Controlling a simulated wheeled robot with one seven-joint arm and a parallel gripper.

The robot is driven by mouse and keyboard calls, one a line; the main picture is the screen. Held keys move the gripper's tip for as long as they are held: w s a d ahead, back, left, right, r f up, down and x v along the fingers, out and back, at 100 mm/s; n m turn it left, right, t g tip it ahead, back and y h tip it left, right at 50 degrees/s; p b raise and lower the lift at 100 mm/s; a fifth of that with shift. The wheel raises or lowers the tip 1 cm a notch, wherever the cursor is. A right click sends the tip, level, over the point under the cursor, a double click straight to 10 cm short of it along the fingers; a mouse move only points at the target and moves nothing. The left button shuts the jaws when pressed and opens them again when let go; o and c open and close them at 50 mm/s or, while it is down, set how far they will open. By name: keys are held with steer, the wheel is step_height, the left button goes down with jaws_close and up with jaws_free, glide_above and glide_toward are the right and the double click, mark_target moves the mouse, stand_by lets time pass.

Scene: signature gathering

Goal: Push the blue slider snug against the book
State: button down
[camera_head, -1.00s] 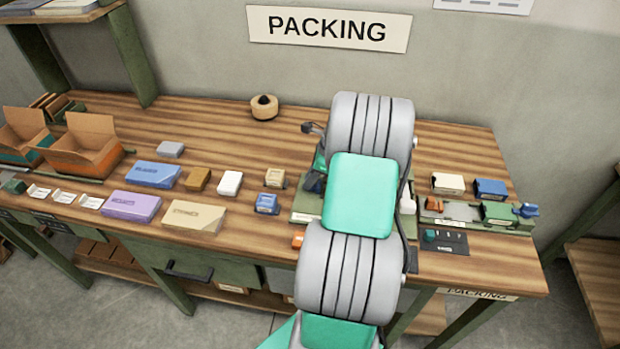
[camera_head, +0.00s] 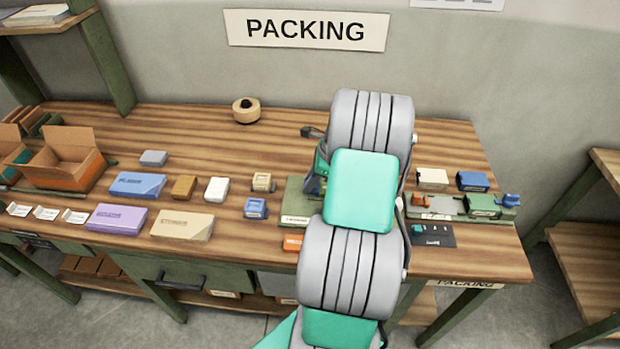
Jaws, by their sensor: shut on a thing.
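My gripper is hidden behind my own arm, over a green fixture (camera_head: 296,208) at the middle right of the bench. Only a small dark blue and green patch shows at the arm's left edge, and I cannot tell what it is. A small blue piece (camera_head: 508,200) stands at the right end of a second green fixture (camera_head: 470,216), beside a green block (camera_head: 483,205). I cannot tell whether this piece is the slider. I cannot make out the book with certainty; any contact between slider and book is hidden.
On the wooden bench (camera_head: 200,126), boxes, including a blue one (camera_head: 137,185), a purple one (camera_head: 116,217) and a tan one (camera_head: 182,226), lie left of my arm. A tape roll (camera_head: 246,110) stands at the back. A dark panel (camera_head: 432,236) lies front right.

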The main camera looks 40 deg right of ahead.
steer(key=c, duration=1.4)
jaws_free()
steer(key=shift+s+d, duration=0.15)
steer(key=shift+o, duration=0.6)
steer(key=shift+r, duration=0.1)
steer(key=v, duration=0.7)
steer(key=shift+s+r+b, duration=0.1)
steer(key=shift+r+b, duration=0.15)
steer(key=shift+b, duration=0.05)
